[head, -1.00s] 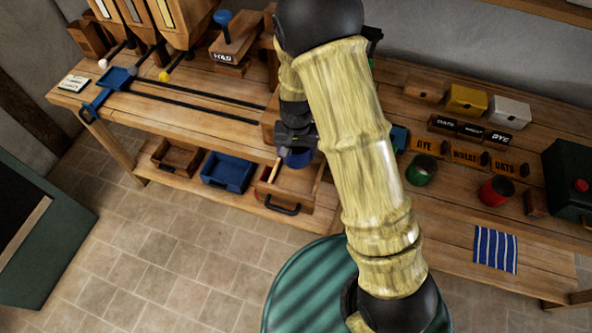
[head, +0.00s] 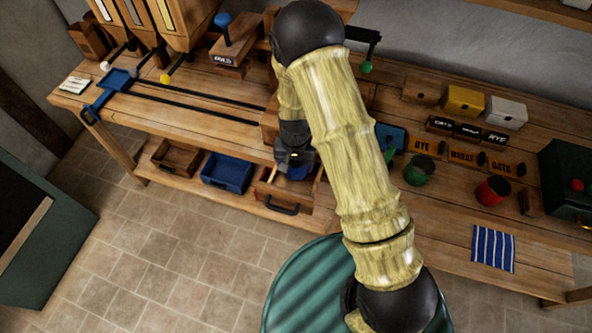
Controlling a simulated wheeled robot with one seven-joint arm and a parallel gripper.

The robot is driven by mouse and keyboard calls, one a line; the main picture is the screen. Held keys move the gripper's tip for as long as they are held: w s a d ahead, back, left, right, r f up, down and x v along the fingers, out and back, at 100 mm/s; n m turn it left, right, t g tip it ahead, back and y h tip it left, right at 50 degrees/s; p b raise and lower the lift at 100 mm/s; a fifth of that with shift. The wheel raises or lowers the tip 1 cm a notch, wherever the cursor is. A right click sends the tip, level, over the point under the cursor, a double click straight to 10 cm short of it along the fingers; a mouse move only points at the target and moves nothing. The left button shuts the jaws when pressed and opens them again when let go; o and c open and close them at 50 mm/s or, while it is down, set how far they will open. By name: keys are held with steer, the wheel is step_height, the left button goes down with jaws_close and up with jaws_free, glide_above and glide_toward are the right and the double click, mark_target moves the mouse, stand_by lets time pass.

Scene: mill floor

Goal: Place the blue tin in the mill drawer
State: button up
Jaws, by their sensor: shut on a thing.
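The blue tin (head: 297,172) is a small round blue thing under my gripper (head: 295,160). My gripper is shut on it, with the fingers mostly hidden by the wrist. The wooden mill drawer (head: 297,208) is pulled out below the bench top, with a dark handle on its front. The tin is over the drawer's opening or partly inside it; its exact height cannot be told. My arm hides part of the drawer's right side.
A blue bin (head: 226,172) and a wooden box (head: 176,159) are left of the drawer. A green tin (head: 418,172) and a red tin (head: 493,190) stand on the bench at right, near label blocks. A green striped round top (head: 300,290) lies in front.

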steer(key=shift+d+f, duration=0.1)
steer(key=shift+f, duration=0.25)
steer(key=shift+w+f+p, duration=0.1)
steer(key=shift+f+p, duration=0.5)
steer(key=shift+f, duration=1.15)
steer(key=shift+f, duration=0.15)
steer(key=o, duration=0.9)
steer(key=shift+c, duration=0.2)
steer(key=shift+r, duration=0.25)
